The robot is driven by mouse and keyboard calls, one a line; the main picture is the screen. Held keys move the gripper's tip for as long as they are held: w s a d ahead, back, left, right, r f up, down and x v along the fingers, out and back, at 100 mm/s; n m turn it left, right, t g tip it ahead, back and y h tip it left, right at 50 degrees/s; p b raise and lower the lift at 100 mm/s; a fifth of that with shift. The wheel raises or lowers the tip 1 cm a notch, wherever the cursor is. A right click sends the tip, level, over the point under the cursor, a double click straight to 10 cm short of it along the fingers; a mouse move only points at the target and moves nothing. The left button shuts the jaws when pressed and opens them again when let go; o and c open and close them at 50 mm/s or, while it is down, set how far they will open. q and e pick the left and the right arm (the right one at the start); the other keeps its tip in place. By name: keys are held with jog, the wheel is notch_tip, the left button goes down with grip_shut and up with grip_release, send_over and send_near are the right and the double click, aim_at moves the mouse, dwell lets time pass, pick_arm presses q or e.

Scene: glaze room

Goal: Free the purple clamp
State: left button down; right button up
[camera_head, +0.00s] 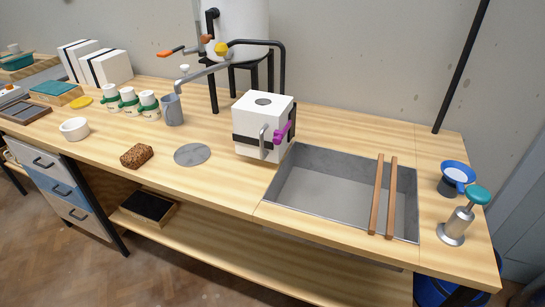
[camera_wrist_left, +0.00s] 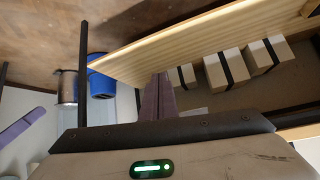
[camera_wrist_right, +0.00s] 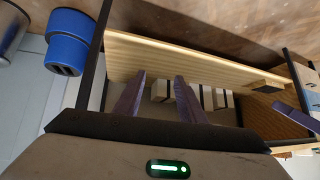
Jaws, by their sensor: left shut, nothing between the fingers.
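The purple clamp (camera_head: 282,132) is on the right part of the front of a white block (camera_head: 263,112) with a black band, in the head view. A grey handle-like piece (camera_head: 264,139) is just left of the clamp. The block stands on the bench by the left edge of the sink. Neither gripper shows in the head view. My left gripper (camera_wrist_left: 159,88) is shut and empty in its wrist view. My right gripper (camera_wrist_right: 160,82) is open in its wrist view, with nothing between its fingers. Neither wrist view shows the clamp.
A sink (camera_head: 330,180) with two wooden bars (camera_head: 376,195) across it lies right of the block. A grey disc (camera_head: 192,154), brown sponge (camera_head: 137,156) and grey pitcher (camera_head: 173,110) are left. A steel pump bottle (camera_head: 455,228) stands far right. The bench's front strip is clear.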

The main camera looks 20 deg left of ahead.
pick_arm(q)
jog(key=w+a+r+m+t+y+b, duration=0.2)
jog(key=w+r+m+t, duration=0.7)
jog(key=w+r+m, duration=1.2)
notch_tip(320, 180, up, 2)
jog(key=m, duration=0.9)
jog(key=shift+w+r, duration=0.15)
jog(key=shift+w, duration=0.2)
jog(key=w+r+p, duration=0.2)
jog(key=w+r, duration=0.2)
jog(key=w, duration=0.6)
jog(key=shift+w+a, duration=0.3)
jog(key=shift+w, duration=0.1)
